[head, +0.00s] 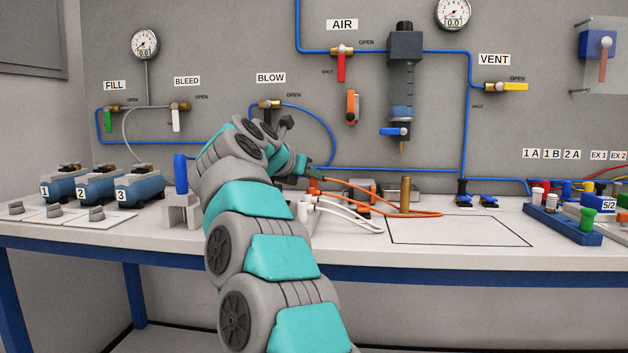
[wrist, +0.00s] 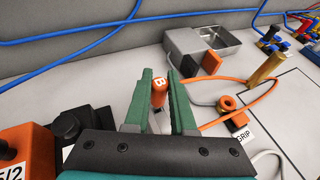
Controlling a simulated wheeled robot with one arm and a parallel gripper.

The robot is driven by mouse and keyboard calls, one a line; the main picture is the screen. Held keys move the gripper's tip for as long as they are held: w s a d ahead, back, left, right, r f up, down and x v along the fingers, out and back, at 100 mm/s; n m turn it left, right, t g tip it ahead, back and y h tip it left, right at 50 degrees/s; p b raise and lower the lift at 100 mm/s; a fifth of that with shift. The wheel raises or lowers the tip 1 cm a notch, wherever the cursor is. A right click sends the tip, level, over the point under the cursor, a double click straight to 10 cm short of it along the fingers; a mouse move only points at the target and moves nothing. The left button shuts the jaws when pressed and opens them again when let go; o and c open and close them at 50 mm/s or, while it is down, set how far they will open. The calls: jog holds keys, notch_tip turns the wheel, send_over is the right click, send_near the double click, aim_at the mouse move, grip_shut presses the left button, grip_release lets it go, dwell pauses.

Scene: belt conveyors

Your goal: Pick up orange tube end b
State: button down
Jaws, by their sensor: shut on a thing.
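The orange tube end b (wrist: 158,92) is an orange cap marked "B". It stands between the two green fingers of my gripper (wrist: 160,88) in the wrist view, and the fingers are shut on it. In the head view my gripper (head: 300,172) is low over the bench, partly hidden by my arm. The orange tube (head: 375,196) runs right from near my gripper and loops back across the bench. In the wrist view the orange tube (wrist: 240,80) curves beside a brass post. The lower part of the tube end is hidden by my gripper.
A brass post (head: 405,195) stands right of my gripper, with a grey metal tray (wrist: 205,45) behind. An orange fitting (wrist: 230,103) lies near a "GRIP" label (wrist: 242,134). A grey block with a blue pin (head: 181,175) stands left. The outlined area (head: 460,232) is mostly clear.

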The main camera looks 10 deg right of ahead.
jog(key=shift+r, duration=0.6)
jog(key=s+a+b, duration=0.4)
jog(key=s+a, duration=0.8)
jog(key=shift+s, duration=0.3)
jog(key=shift+s+a+r, duration=0.2)
jog(key=shift+a, duration=0.05)
jog(key=r+p, duration=0.1)
jog(key=r, duration=0.1)
jog(key=w+d+r+p, duration=0.1)
jog(key=shift+r+p, duration=0.1)
jog(key=shift+p, duration=0.25)
jog(key=shift+w+d+b, duration=0.25)
jog(key=shift+w+d, duration=0.05)
jog(key=shift+d, duration=1.05)
jog(key=shift+w+d+b, duration=0.25)
jog(key=shift+w+d, duration=0.1)
jog(key=shift+d, duration=1.05)
jog(key=shift+w+d+b, duration=0.25)
jog(key=shift+w+d, duration=0.05)
jog(key=shift+d, duration=1.05)
jog(key=w+d+p, duration=0.1)
jog(key=w+d, duration=0.2)
jog(key=d, duration=1)
jog(key=shift+w, duration=0.15)
